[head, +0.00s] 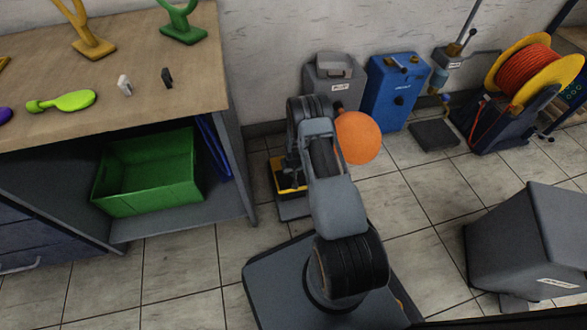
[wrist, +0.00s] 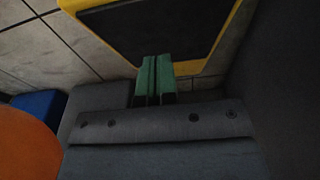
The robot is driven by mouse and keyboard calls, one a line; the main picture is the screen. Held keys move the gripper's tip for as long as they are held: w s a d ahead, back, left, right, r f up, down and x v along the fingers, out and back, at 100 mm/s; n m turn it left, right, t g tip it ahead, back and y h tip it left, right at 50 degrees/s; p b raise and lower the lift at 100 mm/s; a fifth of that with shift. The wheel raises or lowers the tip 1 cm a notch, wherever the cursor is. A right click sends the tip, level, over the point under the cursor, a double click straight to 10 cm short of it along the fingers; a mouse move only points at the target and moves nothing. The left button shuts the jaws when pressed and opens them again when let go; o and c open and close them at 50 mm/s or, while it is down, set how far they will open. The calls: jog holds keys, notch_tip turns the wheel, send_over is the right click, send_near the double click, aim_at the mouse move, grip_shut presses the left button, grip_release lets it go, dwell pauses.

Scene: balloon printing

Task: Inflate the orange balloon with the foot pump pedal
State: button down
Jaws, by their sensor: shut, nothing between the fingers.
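The orange balloon (head: 358,137) is round and swollen. It sits just right of my arm in the head view, and part of it shows at the left edge of the wrist view (wrist: 24,145). The foot pump pedal (head: 282,174), black with a yellow rim, is low on the floor, left of my arm and partly hidden by it. In the wrist view the black pedal plate (wrist: 150,30) fills the upper middle. My gripper's green fingers (wrist: 154,62) are closed together, empty, and overlap the pedal's near edge; I cannot tell whether they touch it. The head view hides the fingers behind my arm.
A grey canister (head: 334,76) and a blue canister (head: 394,92) stand by the wall. A hose reel (head: 535,73) is at the right. A workbench (head: 145,60) with a green bin (head: 150,172) below is at the left. A grey box (head: 530,245) stands front right.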

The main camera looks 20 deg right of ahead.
jog(key=shift+s+f+b, duration=0.15)
jog(key=shift+s+f, duration=0.05)
jog(key=shift+f, duration=0.3)
jog(key=shift+s+f+b, duration=0.15)
jog(key=shift+s+f, duration=0.05)
jog(key=shift+f, duration=0.25)
jog(key=shift+s, duration=0.1)
